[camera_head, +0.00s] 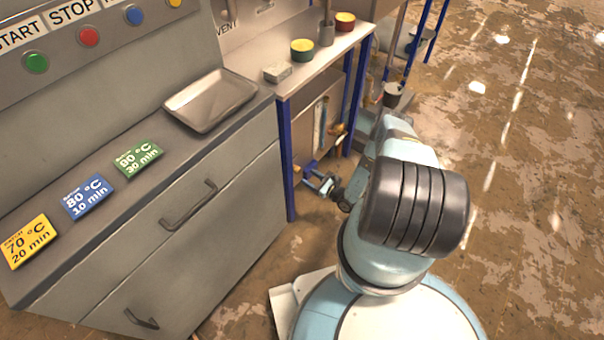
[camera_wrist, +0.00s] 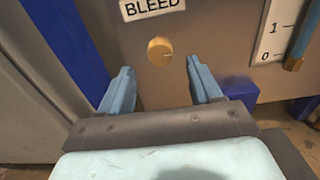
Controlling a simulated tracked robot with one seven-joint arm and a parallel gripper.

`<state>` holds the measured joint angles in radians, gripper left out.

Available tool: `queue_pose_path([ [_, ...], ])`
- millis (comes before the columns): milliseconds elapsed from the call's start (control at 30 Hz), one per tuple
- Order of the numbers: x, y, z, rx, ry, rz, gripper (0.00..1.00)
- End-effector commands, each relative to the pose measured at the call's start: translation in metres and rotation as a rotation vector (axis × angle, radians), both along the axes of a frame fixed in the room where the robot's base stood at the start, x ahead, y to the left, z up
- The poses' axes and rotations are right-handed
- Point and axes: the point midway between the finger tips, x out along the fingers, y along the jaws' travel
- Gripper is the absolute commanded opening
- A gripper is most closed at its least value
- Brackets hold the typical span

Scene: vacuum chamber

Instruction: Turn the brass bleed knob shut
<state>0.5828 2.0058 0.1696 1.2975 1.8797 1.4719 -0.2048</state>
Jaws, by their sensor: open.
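The round brass bleed knob (camera_wrist: 160,51) sits on a brown panel under a white label reading BLEED (camera_wrist: 152,7). A short dark mark shows toward its right side. In the head view a small brass spot (camera_head: 297,169) by the blue leg looks like the same knob. My gripper (camera_wrist: 159,66) is open, with one blue finger on each side below the knob in the wrist view. The space between the fingers looks empty, and the fingers appear short of the knob. In the head view my gripper (camera_head: 311,174) is low in front of the panel, beside the bench's blue leg.
A white scale (camera_wrist: 268,32) marked 0 and 1 with a blue strip is right of the knob. A blue leg (camera_head: 285,165) and a grey cabinet (camera_head: 215,225) stand left of it. The bench top (camera_head: 310,68) is above. Floor at right is open.

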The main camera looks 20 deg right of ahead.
Motion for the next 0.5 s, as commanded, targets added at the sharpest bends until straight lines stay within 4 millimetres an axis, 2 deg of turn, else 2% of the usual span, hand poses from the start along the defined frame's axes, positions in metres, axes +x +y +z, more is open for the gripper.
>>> queue_pose_path([
  [200, 0.027, 0.021, 0.000, 0.000, -0.002, 0.002, 0.64],
  [500, 0.042, 0.031, 0.000, 0.000, -0.001, 0.000, 0.64],
])
